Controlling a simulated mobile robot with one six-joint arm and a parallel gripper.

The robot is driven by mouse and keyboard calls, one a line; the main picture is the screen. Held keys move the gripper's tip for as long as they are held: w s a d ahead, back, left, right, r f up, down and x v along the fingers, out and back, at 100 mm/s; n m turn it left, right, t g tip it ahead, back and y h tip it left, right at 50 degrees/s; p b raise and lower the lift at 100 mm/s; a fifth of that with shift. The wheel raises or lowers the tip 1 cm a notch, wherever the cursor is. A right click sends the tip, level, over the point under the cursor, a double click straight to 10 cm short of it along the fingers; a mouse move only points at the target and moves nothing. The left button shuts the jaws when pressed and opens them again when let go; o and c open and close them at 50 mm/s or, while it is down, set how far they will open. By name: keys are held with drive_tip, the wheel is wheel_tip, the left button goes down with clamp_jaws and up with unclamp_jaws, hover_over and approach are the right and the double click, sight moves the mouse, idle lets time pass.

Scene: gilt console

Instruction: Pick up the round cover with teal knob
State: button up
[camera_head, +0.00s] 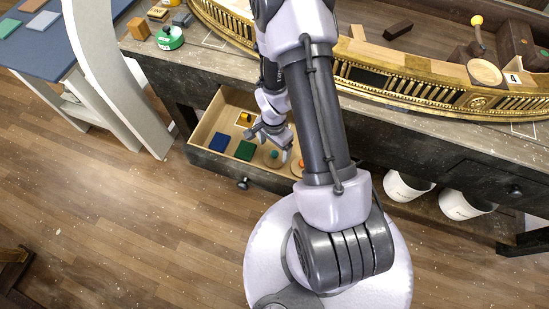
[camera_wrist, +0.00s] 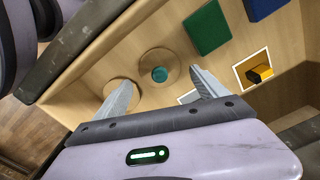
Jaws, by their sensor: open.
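The round cover (camera_wrist: 147,62) is a light wooden disc with a teal knob (camera_wrist: 160,74) at its centre. It lies on the floor of the open drawer, and its teal knob also shows in the head view (camera_head: 274,155). My gripper (camera_wrist: 163,79) is open and empty. In the wrist view its two fingers reach toward the cover, one on each side of the knob. In the head view my gripper (camera_head: 272,140) is over the drawer, just behind the knob. I cannot tell how high the fingertips are above the cover.
The drawer (camera_head: 209,122) also holds a green square (camera_wrist: 207,27), a blue square (camera_head: 219,142), a yellow-and-black piece (camera_wrist: 259,73) in a white outline, and another round disc (camera_wrist: 121,88) partly behind a finger. Drawer walls enclose the space. White buckets (camera_head: 405,187) stand below right.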

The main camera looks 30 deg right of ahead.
sight(275, 153)
wheel_tip(275, 153, down, 5)
drive_tip(key=shift+d+r+b, duration=0.1)
drive_tip(key=shift+b, duration=0.9)
drive_tip(key=shift+r, duration=0.15)
drive_tip(key=c, duration=1.1)
